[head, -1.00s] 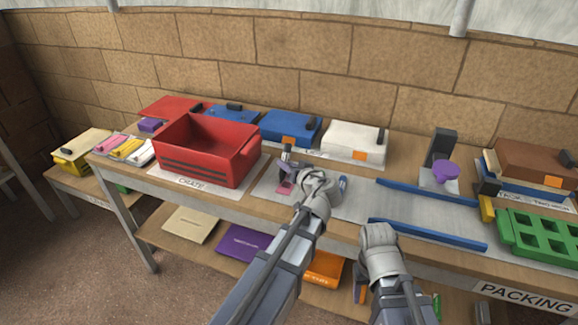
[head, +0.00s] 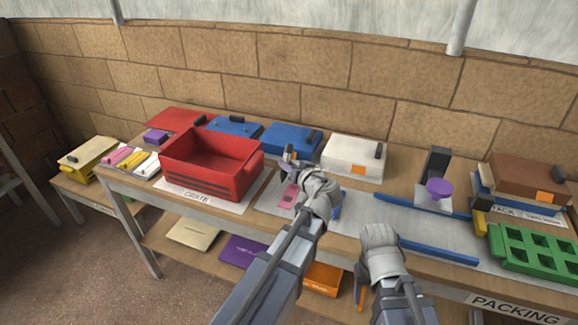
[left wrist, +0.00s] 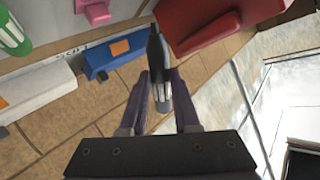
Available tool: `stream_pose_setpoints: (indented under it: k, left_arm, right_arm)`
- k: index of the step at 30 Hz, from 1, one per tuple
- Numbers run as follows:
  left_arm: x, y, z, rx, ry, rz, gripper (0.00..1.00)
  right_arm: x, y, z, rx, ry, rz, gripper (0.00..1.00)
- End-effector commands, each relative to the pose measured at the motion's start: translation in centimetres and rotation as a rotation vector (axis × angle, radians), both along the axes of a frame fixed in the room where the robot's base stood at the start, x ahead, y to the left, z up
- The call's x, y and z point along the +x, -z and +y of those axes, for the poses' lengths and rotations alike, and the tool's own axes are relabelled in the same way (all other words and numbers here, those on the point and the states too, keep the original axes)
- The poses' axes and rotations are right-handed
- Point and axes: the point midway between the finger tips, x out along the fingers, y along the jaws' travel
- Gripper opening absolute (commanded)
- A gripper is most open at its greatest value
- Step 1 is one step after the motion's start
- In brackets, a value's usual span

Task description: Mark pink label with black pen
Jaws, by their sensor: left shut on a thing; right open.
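The pink label (head: 288,196) lies flat on the pale mat on the bench in the head view, right of the red crate. A pink piece (left wrist: 95,10), probably this label, shows at the top edge of the left wrist view. My left gripper (head: 290,158) is just beyond the label, above the bench. It is shut on the black pen (left wrist: 158,72), which sits between its fingers in the left wrist view. The pen tip appears clear of the label. My right gripper (head: 361,285) is open and low at the bench's front edge; its fingers are partly hidden.
The red crate (head: 210,168) stands left of the mat. Blue (head: 291,138) and white (head: 352,155) boxes stand behind. Blue rails (head: 438,252), a purple-topped item (head: 439,188) and a green tray (head: 530,250) are to the right. A green-and-white cylinder (left wrist: 12,35) shows in the left wrist view.

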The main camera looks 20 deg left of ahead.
Motion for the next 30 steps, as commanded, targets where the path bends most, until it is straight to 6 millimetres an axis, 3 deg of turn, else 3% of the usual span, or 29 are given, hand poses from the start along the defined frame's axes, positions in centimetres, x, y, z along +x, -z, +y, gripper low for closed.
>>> stream_pose_setpoints:
  k: [14, 30]
  left_arm:
    - [0.0, -3.1, 0.0, 0.0, 0.0, 0.0, 0.0]
    - [0.0, -3.0, 0.0, 0.0, 0.0, 0.0, 0.0]
  right_arm:
    - [0.0, -3.1, 0.0, 0.0, 0.0, 0.0, 0.6]
    - [0.0, -3.0, 0.0, 0.0, 0.0, 0.0, 0.6]
